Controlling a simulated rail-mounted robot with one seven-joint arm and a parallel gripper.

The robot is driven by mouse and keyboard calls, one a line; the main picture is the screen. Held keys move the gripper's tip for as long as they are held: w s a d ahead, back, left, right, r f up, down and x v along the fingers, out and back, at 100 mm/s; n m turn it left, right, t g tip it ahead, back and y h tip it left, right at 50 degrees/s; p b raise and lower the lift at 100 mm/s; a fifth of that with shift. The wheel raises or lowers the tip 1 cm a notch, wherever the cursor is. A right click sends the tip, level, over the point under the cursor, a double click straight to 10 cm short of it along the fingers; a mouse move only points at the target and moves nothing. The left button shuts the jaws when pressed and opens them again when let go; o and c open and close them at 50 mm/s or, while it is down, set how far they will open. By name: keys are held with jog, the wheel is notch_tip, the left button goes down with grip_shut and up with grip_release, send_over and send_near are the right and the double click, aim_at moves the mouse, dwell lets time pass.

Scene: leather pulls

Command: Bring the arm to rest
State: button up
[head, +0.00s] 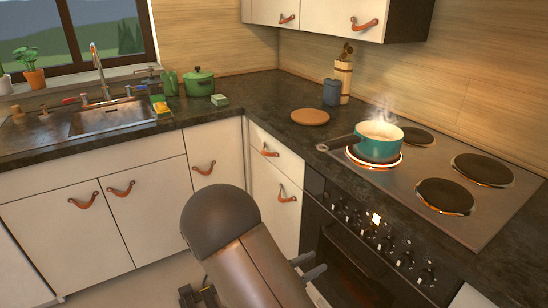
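My arm rises from the bottom edge in the middle of the head view and hides part of the floor and lower cabinets. My gripper (309,265) shows as two grey fingers that stick out to the right from behind the arm, in front of the oven. The fingers are apart, with nothing seen between them. The gripper's body is hidden behind the arm.
A steaming teal pot (379,141) sits on a glowing burner of the stove (440,160); its handle points left over the counter (255,105). The oven (350,255) and drawers with leather pulls (286,193) stand close to my gripper. A sink (112,118) is at left.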

jog(key=s+d+r+m+g+y+p, duration=0.55)
jog(key=s+r+m+g, duration=0.45)
jog(key=s+m, duration=0.3)
jog(key=s+a+r+m+t+y+p, duration=0.2)
jog(key=s+a+r+m+y+p, duration=0.2)
jog(key=r+m+y, duration=0.5)
jog(key=s+a+y, duration=0.2)
jog(key=shift+s+m+t, duration=0.4)
